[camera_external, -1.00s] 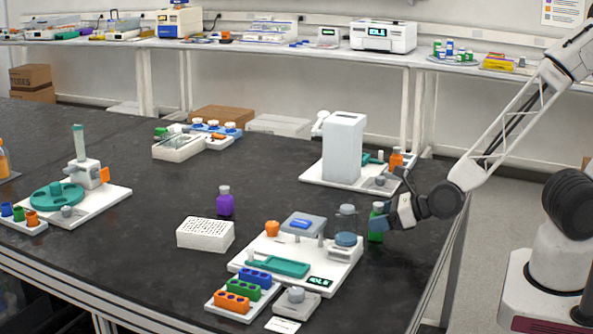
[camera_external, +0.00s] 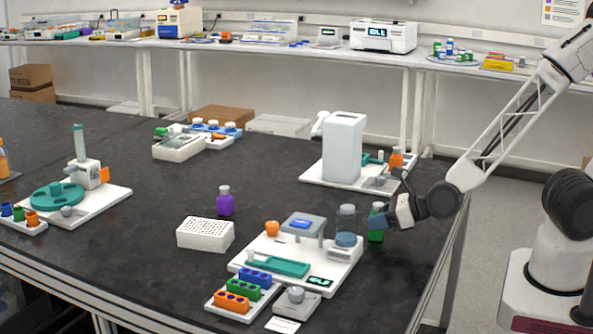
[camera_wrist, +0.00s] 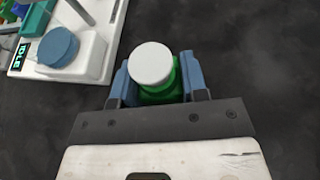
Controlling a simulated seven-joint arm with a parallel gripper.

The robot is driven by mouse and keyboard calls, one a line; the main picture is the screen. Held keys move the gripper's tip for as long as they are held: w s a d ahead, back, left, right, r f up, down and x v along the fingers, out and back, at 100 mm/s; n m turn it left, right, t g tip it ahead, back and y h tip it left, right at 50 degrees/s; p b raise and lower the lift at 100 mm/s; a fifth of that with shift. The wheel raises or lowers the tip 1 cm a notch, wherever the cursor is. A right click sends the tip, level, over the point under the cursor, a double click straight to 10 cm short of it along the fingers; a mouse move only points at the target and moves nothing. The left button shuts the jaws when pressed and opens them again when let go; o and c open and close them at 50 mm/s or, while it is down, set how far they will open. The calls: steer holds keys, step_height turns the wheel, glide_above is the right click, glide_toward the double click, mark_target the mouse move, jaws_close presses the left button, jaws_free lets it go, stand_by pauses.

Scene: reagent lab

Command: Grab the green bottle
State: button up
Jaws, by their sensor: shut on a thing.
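The green bottle (camera_external: 376,226) stands upright on the dark table, just right of the white weighing station. Its cap looks grey-white in the external view and white in the wrist view. In the wrist view the green bottle (camera_wrist: 160,93) sits between the two blue fingers of my gripper (camera_wrist: 160,82), one on each side. My gripper (camera_external: 386,218) reaches in from the right, low over the table, and is shut on the bottle. Part of the bottle is hidden by the fingers and its cap. I cannot tell whether its base touches the table.
The white station (camera_external: 340,275) with a blue-grey round part (camera_external: 346,240) stands close left of the bottle. A purple bottle (camera_external: 225,203), a white rack (camera_external: 205,234) and a white tower (camera_external: 343,148) are farther off. The table right of the bottle is bare.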

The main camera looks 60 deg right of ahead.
mark_target(380, 204)
steer(key=shift+c, duration=0.4)
steer(key=shift+r, duration=0.2)
steer(key=shift+r, duration=0.55)
step_height(380, 204, up, 2)
steer(key=shift+r, duration=0.1)
steer(key=s+d, duration=0.2)
steer(key=s, duration=0.5)
steer(key=s+d+r, duration=0.1)
steer(key=s+d, duration=0.2)
steer(key=s, duration=0.5)
steer(key=shift+d+r, duration=0.15)
steer(key=shift+d, duration=0.2)
